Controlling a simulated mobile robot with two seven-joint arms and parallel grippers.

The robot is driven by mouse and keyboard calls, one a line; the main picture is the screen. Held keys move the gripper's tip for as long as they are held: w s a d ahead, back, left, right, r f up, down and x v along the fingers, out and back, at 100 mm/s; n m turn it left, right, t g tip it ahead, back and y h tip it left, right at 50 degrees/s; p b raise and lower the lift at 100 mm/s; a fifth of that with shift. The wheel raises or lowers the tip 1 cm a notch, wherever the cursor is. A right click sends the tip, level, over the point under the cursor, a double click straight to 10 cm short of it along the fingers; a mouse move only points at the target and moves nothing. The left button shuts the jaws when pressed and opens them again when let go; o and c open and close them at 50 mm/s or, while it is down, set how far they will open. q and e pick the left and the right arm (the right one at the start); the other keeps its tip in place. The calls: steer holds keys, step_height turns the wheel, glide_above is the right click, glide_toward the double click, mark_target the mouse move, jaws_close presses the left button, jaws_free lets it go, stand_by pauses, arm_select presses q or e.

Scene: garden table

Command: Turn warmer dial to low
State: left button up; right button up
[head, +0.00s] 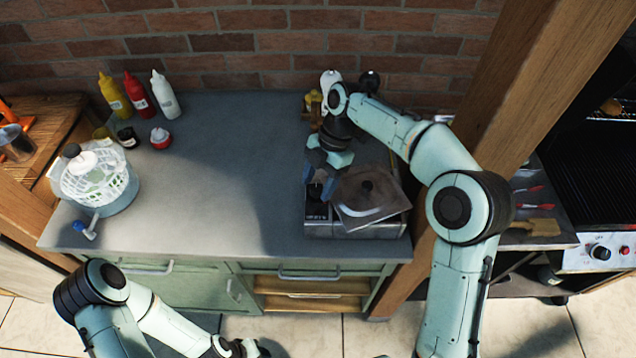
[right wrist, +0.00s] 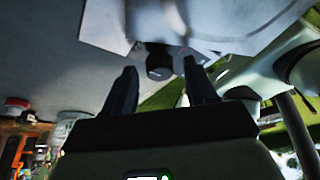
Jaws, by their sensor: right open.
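The warmer (head: 352,230) is a metal box on the right part of the counter, with a square lid (head: 367,197) lying tilted on top. My right gripper (head: 318,190) points down at the warmer's left front part. In the right wrist view, the black dial (right wrist: 158,62) shows between and just beyond the open fingertips (right wrist: 160,72), with gaps on both sides. I cannot read the dial's setting. My left gripper (head: 242,348) is low at the bottom edge, in front of the cabinet and away from the warmer; its fingers are unclear.
A salad spinner (head: 98,182) stands at the counter's left end. Yellow (head: 115,98), red (head: 139,95) and white (head: 165,97) bottles stand near the wall. The counter's middle (head: 225,170) is clear. A wooden post (head: 510,90) rises to the warmer's right, with a grill (head: 600,160) beyond.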

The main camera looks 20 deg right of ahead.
steer(key=c, duration=1)
